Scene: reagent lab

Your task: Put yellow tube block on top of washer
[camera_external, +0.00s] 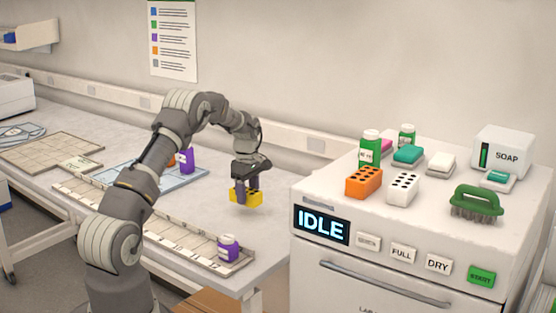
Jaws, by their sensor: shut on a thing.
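My gripper (247,189) is shut on the yellow tube block (246,199). The gripper's fingers cover part of the block. The block is over the bench (262,234), left of the washer; I cannot tell how far above the bench top it is. The washer (345,210) is a white box with an IDLE display and a row of buttons on its front. On its top stand an orange tube block (364,182) and a white tube block (403,189), side by side near the front left.
The washer top also holds green bottles (370,149), a teal block (408,154), a white block (441,162), a green brush (475,203) and a soap dispenser (503,150).

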